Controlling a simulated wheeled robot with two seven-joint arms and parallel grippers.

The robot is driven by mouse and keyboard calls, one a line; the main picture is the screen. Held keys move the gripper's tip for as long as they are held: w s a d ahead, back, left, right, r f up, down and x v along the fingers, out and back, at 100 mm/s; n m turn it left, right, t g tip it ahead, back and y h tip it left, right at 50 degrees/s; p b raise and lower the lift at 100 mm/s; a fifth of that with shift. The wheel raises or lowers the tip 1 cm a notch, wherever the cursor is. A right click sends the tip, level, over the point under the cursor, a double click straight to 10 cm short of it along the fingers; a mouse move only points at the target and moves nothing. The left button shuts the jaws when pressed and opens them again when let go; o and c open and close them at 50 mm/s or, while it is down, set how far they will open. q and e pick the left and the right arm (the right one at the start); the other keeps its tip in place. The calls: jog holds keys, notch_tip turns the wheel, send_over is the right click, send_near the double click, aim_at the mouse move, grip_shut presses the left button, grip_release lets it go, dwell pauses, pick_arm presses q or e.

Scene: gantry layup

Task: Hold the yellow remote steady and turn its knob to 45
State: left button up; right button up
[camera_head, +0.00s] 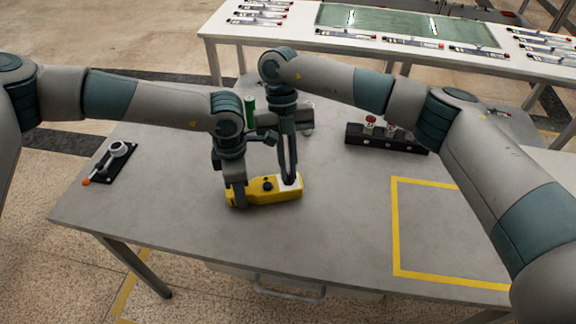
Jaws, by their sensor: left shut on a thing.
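The yellow remote (255,195) lies flat on the grey table in the head view, with a dark knob (268,186) on its top face and a pale area near its right end. My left gripper (237,198) points down and is shut on the left part of the remote, hiding some of it. My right gripper (289,180) points down over the right end of the remote, just right of the knob. Its fingertips are too small to tell whether they are open or touching the remote. The knob's setting cannot be read.
A black device with an orange-tipped lever (112,160) lies at the table's left. A black block with red-topped knobs (386,138) stands at the back right. A green cylinder (250,110) stands behind my grippers. The yellow-taped square (397,230) at the right is empty.

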jog(key=o, duration=0.4)
jog(key=shift+c, duration=0.2)
jog(key=v, duration=1.2)
pick_arm(q)
jog(key=o, duration=1.4)
jog(key=shift+c, duration=0.2)
jog(key=shift+r, duration=0.2)
notch_tip(320, 180, up, 12)
jog(key=shift+f, duration=0.2)
